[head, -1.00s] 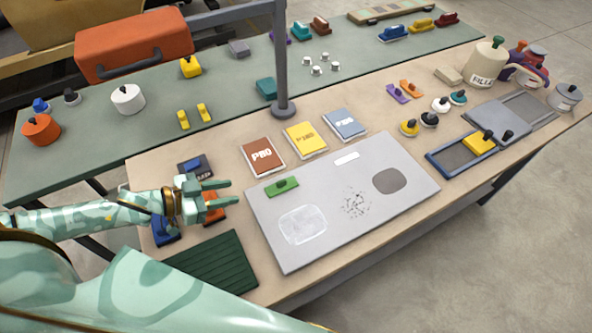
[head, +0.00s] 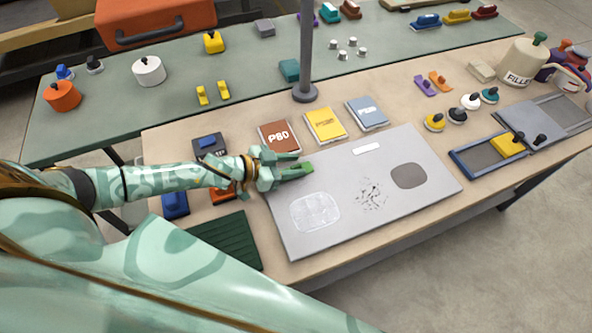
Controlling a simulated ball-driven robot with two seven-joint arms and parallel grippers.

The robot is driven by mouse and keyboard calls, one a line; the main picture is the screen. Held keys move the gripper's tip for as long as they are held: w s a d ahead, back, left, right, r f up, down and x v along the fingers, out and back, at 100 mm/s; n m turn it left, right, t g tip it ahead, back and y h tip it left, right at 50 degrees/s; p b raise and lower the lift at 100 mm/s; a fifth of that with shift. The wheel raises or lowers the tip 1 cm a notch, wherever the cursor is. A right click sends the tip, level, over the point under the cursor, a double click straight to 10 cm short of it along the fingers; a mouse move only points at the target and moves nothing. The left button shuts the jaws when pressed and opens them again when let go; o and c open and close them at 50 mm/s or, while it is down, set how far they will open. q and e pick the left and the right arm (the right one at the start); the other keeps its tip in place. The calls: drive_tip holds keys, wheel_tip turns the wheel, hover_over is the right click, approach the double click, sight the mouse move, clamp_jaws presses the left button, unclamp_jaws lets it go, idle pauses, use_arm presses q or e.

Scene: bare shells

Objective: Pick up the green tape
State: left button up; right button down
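The green tape (head: 309,168) lies at the upper left corner of the grey panel (head: 335,222), a small green block partly hidden by my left gripper. My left gripper (head: 296,163) reaches in from the left and is at the tape, its two fingers apart. One finger overlaps the tape in the picture; I cannot tell whether it touches it. My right gripper is not in view.
Brown, yellow and blue-grey packets (head: 325,125) lie just behind the panel. A grey post (head: 306,60) stands behind them. A dark green ribbed mat (head: 222,243) and a blue tool (head: 175,205) lie near my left arm. Grey floor is free at right.

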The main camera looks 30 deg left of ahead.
sight(307, 166)
use_arm(q)
drive_tip(key=x, duration=0.2)
drive_tip(key=shift+w+d+f, duration=0.2)
drive_tip(key=shift+c, duration=0.3)
clamp_jaws()
drive_tip(key=shift+r, duration=0.15)
